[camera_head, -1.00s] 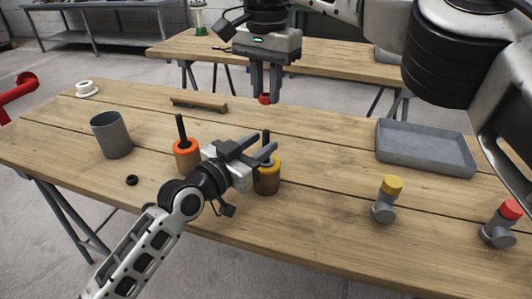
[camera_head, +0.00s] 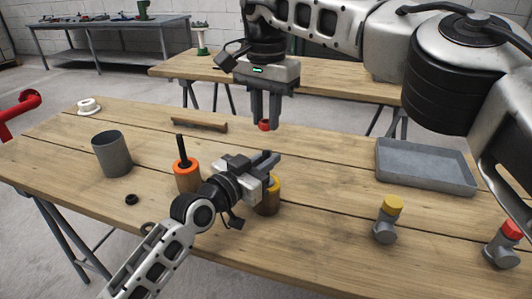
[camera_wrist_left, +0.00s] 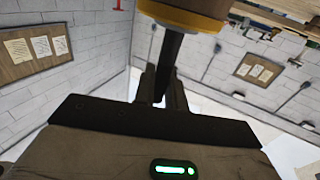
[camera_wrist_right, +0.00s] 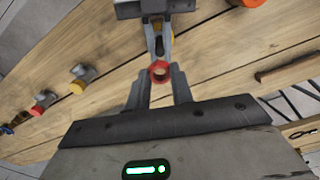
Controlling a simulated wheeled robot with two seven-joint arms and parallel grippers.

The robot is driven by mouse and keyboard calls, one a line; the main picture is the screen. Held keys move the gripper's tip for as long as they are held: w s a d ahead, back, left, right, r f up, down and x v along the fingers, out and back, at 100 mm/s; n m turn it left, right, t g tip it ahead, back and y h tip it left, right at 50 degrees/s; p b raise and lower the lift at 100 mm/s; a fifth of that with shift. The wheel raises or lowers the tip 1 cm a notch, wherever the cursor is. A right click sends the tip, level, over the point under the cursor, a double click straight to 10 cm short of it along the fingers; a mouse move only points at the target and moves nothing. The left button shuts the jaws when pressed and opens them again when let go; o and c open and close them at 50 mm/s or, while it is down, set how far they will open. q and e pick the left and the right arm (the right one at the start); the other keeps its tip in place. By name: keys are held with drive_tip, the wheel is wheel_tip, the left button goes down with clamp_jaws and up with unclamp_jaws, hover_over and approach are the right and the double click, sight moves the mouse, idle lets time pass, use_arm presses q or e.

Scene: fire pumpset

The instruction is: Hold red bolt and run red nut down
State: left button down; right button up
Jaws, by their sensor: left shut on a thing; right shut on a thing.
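The red nut (camera_head: 264,125) is a small ring between the fingertips of my right gripper (camera_head: 265,116). It also shows there in the right wrist view (camera_wrist_right: 159,72). This gripper points down, above and slightly behind my left gripper (camera_head: 265,163). My left gripper is shut on a dark rod (camera_wrist_left: 168,62) that comes out of a brown cylinder with a yellow rim (camera_head: 270,200). The nut is apart from the rod. No red-marked bolt shows in the left gripper. An orange cylinder (camera_head: 187,178) with an upright black rod stands to the left.
A grey cup (camera_head: 112,155), a small black ring (camera_head: 131,199) and a white ring (camera_head: 89,106) are on the left. A grey tray (camera_head: 425,168), a yellow-capped fitting (camera_head: 386,220) and a red-capped fitting (camera_head: 503,245) are on the right. A wooden bar (camera_head: 199,125) lies behind.

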sight(267, 152)
drive_tip(key=shift+f, duration=1.9)
drive_tip(key=shift+f, duration=0.9)
drive_tip(key=shift+f, duration=0.8)
drive_tip(key=shift+r, duration=0.45)
drive_tip(key=shift+f, duration=0.6)
idle(0.8)
drive_tip(key=o, duration=1)
drive_tip(key=shift+s, duration=0.1)
